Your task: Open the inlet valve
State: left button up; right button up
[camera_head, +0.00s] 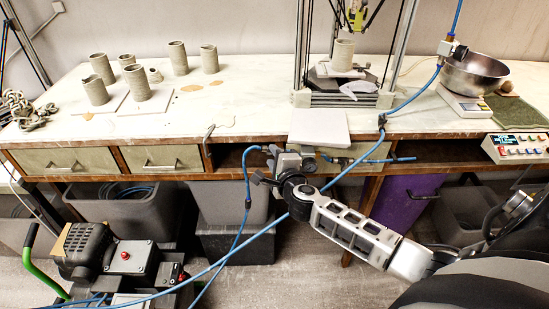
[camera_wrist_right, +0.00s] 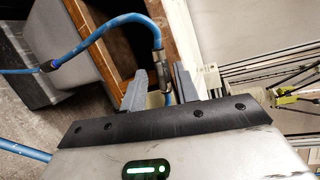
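A blue hose (camera_wrist_right: 105,28) ends in a dark metal fitting (camera_wrist_right: 159,66) at the wooden bench edge in the right wrist view. I cannot tell for sure whether this fitting is the inlet valve; no handle shows clearly. My right gripper (camera_wrist_right: 161,92) has its two grey fingers apart, one on each side of the fitting, with gaps visible. In the head view my right gripper (camera_head: 283,164) is at the bench front below a white board, and it hides most of the fitting. Another fitting on the blue line (camera_head: 452,49) stands above the scale. My left gripper is not in view.
Clay cylinders (camera_head: 179,58) stand at the left of the bench (camera_head: 250,105). A metal bowl (camera_head: 474,74) sits on a scale at right. A compressor (camera_head: 105,258) is on the floor at lower left. Blue hoses (camera_head: 232,256) cross the space before the bench.

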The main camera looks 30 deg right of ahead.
jog(key=v, duration=1.6)
